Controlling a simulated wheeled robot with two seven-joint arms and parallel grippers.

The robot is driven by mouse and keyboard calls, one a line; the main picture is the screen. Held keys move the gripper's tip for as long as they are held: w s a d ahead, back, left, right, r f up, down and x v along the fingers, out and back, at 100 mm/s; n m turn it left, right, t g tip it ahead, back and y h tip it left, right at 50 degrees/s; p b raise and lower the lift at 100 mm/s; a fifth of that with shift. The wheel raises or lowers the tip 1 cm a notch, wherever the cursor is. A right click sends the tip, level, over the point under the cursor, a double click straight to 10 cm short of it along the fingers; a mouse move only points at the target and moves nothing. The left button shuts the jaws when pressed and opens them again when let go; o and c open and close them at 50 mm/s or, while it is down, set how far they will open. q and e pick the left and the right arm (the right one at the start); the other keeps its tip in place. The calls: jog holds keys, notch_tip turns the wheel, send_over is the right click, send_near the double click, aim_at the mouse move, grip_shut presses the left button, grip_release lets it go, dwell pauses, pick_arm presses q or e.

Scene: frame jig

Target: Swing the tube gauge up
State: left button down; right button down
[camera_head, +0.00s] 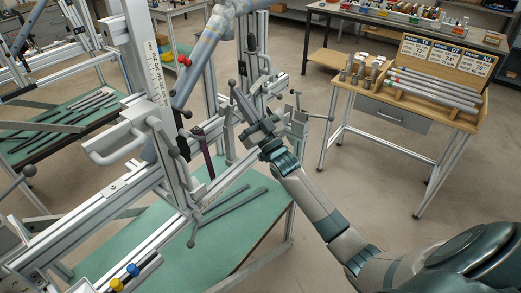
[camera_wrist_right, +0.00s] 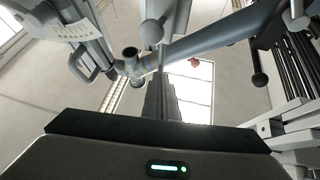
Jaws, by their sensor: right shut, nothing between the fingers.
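My right gripper (camera_head: 247,112) reaches up toward the frame jig (camera_head: 163,80) with its fingers closed. In the right wrist view its dark fingers (camera_wrist_right: 160,88) are together, with nothing seen between them. A ball knob (camera_wrist_right: 153,32) shows just beyond the fingertips; whether they touch is unclear. I cannot tell for certain which part is the tube gauge; the knob may belong to it. A blue-grey tube (camera_head: 205,58) slants upward in the jig, and it crosses the right wrist view (camera_wrist_right: 220,38) behind the fingers. My left gripper is not in view.
Dark rods lie on the green bench top (camera_head: 185,242) below. A small table (camera_head: 345,95) with a rack of tubes (camera_head: 435,90) stands at right. Jig posts, rails and ball-ended levers crowd my right gripper's left side. The floor between jig and table is open.

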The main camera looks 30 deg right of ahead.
aim_at(225, 103)
jog(key=shift+w+a+r+b, duration=0.3)
jog(key=shift+w+a+b, duration=0.15)
jog(key=shift+w, duration=0.6)
jog(key=shift+w+a+r+b, duration=0.25)
jog(key=shift+w+a+b, duration=0.25)
jog(key=shift+w, duration=0.55)
jog(key=shift+w+a+r+b, duration=0.3)
jog(key=shift+w+b, duration=0.3)
jog(key=shift+w, duration=0.45)
jog(key=shift+r, duration=0.15)
